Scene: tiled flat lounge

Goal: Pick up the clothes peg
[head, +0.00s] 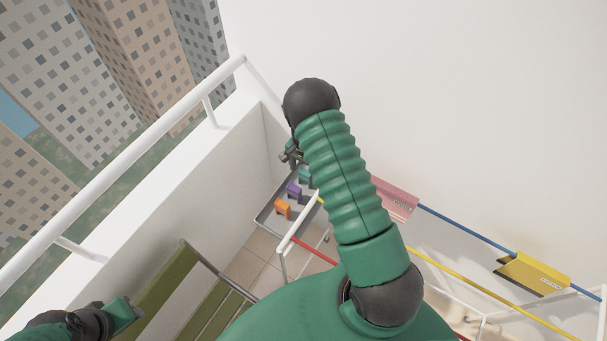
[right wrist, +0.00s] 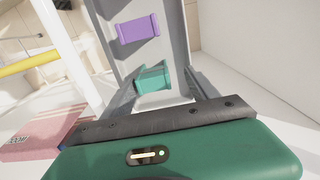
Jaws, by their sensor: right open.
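Small block-like clothes pegs stand in a row on a narrow grey tray (head: 265,217): an orange peg (head: 283,208), a purple peg (head: 295,191) and a teal peg (head: 305,178). My right gripper (head: 291,155) is open near the teal end of the row, partly hidden by my forearm. In the right wrist view the teal peg (right wrist: 153,79) lies between the open grey fingers, and the purple peg (right wrist: 138,28) lies beyond it. I cannot tell whether the fingers touch the teal peg. My left gripper (head: 124,313) is at the lower left; its jaws are unclear.
A green slatted seat (head: 165,285) is below. A balcony wall and white railing (head: 130,145) run along the left.

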